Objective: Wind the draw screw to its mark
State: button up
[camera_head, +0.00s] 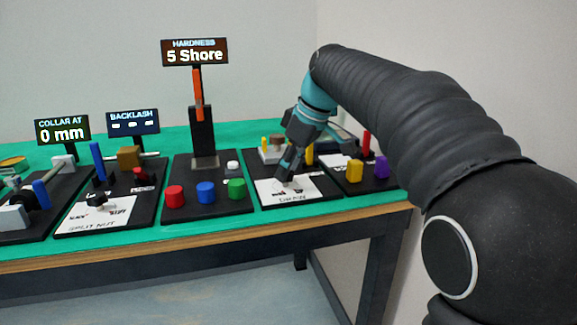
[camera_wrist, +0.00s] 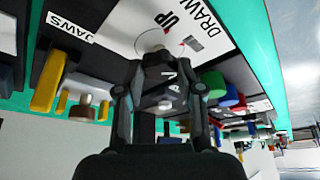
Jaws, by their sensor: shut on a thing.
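My gripper (camera_head: 288,172) points down over the white card (camera_head: 310,188) of the station at the right front of the bench. In the wrist view the card (camera_wrist: 205,22) reads "DRAW UP", with a round dial and a small red mark on it. My gripper (camera_wrist: 158,75) is shut on the dark draw screw knob (camera_wrist: 156,58), which stands at the dial. The fingers hide much of the knob, so its angle to the mark cannot be told. In the head view the knob is hidden behind the fingers.
A yellow post (camera_head: 309,154) and the part labelled "JAWS" (camera_wrist: 70,27) stand close by. To the left are red (camera_head: 174,196), blue (camera_head: 206,193) and green (camera_head: 236,189) buttons and a display reading "5 Shore" (camera_head: 195,53). Yellow (camera_head: 355,171) and purple (camera_head: 381,166) pieces stand right.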

jog(key=shift+w+n+g, duration=0.1)
jog(key=shift+n+g, duration=0.3)
jog(key=shift+n, duration=0.8)
jog(key=o, duration=1.2)
jog(key=shift+c, duration=0.2)
jog(key=v, duration=1.2)
jog(key=shift+d, duration=0.2)
jog(key=shift+f, duration=0.1)
